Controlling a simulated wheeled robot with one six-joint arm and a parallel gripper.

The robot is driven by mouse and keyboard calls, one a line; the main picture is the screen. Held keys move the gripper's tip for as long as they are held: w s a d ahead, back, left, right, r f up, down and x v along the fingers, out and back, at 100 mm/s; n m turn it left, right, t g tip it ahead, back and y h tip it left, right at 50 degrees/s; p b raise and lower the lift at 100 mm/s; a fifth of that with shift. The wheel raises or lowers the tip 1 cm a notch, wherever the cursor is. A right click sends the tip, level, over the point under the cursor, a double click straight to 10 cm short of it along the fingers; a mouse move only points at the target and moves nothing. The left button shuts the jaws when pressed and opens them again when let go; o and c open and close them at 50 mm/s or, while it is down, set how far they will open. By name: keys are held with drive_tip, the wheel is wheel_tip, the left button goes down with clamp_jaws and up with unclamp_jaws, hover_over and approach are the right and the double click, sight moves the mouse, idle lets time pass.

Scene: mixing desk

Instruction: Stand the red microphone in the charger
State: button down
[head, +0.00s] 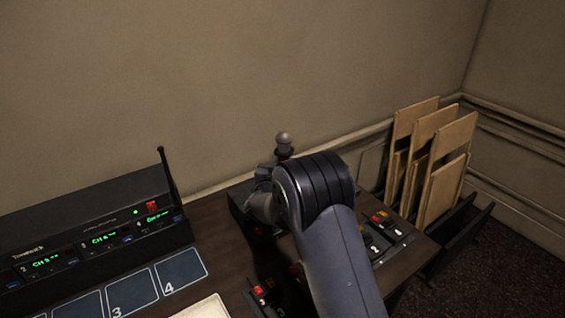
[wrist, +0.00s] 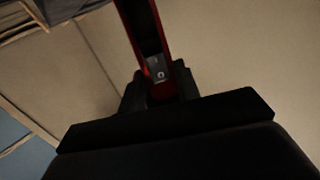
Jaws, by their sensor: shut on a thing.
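The red microphone (wrist: 136,12) is between the two fingers of my gripper (wrist: 160,88) in the wrist view, with a dark strip and a small silver plate on its side. My gripper is shut on it. In the head view the microphone's grey ball head (head: 284,139) stands up above my gripper, roughly upright; my arm hides most of its body. A dark box-like edge (head: 238,206) shows under my gripper at the desk's back; it may be the charger, but my arm covers most of it. I cannot tell whether the microphone touches it.
A black receiver (head: 95,238) with green displays and an antenna stands at left. Numbered blue pads (head: 180,275) lie before it. Small dark devices with red and yellow parts (head: 385,228) lie right of my arm. A rack with wooden boards (head: 430,165) stands beyond the desk's right end.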

drive_tip(key=shift+c, duration=1.8)
unclamp_jaws()
drive_tip(key=r+v, duration=0.1)
drive_tip(key=v, duration=0.9)
drive_tip(key=shift+b, duration=0.35)
idle(0.4)
drive_tip(key=shift+f+x, duration=0.15)
drive_tip(key=shift+x, duration=1.45)
drive_tip(key=shift+f+x, duration=0.15)
drive_tip(key=shift+x, duration=1.45)
drive_tip(key=shift+s, duration=0.1)
